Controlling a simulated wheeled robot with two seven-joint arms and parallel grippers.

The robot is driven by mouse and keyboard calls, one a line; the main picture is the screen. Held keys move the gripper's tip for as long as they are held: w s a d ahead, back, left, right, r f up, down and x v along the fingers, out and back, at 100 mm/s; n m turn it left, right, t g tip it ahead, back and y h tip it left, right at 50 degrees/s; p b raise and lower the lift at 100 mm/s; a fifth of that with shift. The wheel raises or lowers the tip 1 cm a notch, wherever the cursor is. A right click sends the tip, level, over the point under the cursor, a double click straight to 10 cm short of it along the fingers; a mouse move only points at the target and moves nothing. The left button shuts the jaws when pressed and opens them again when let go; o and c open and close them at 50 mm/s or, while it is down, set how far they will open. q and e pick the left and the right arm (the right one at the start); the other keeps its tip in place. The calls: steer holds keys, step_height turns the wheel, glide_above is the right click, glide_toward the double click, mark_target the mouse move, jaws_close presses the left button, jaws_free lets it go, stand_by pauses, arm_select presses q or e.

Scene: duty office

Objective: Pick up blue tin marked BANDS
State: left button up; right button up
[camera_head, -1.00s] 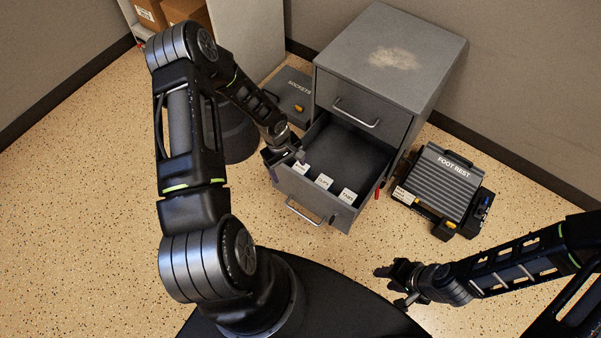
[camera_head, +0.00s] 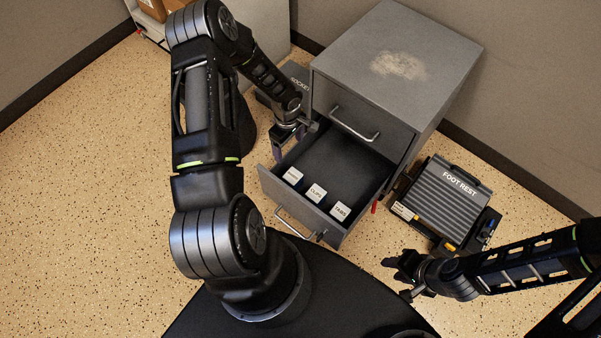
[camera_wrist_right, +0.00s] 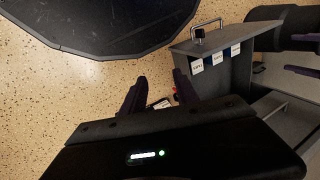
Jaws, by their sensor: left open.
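Three small tins with white labels stand in a row inside the open drawer's front. The leftmost tin (camera_head: 293,175) has a label too small to read surely; the others read like CLIPS (camera_head: 317,193) and TABS (camera_head: 340,211). In the right wrist view, blue shows below the labels, and the far-right tin (camera_wrist_right: 236,49) seems to be that same end tin. My left gripper (camera_head: 290,142) is open and empty, above the drawer's left wall, behind the leftmost tin and apart from it. My right gripper (camera_head: 400,272) is open and empty over the floor right of the drawer.
The grey cabinet (camera_head: 400,60) stands behind the drawer (camera_head: 300,212), whose front handle faces me. A foot rest (camera_head: 452,197) lies on the floor to the right. A dark case (camera_head: 296,72) lies left of the cabinet. The floor at left is clear.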

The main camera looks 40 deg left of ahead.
mark_target(293, 176)
arm_select(q)
steer(key=f+b, duration=1.2)
steer(key=w+f+b, duration=0.1)
steer(key=f+b, duration=0.5)
steer(key=f, duration=0.1)
arm_select(e)
step_height(293, 176, down, 19)
steer(key=w+d, duration=0.1)
steer(key=w, duration=0.1)
steer(key=shift+d, duration=0.2)
arm_select(q)
steer(key=shift+r, duration=0.1)
arm_select(e)
steer(key=shift+w+r, duration=0.1)
arm_select(q)
steer(key=shift+f+b, duration=0.5)
steer(key=shift+f, duration=0.85)
arm_select(e)
steer(key=shift+w+d+f, duration=0.1)
steer(key=shift+f, duration=0.35)
arm_select(q)
step_height(293, 176, down, 4)
steer(key=shift+d+f+b, duration=0.1)
steer(key=shift+b, duration=0.9)
steer(key=shift+f, duration=0.55)
arm_select(e)
steer(key=shift+w+f+t, duration=0.2)
steer(key=shift+f+t, duration=0.1)
steer(key=shift+f, duration=0.95)
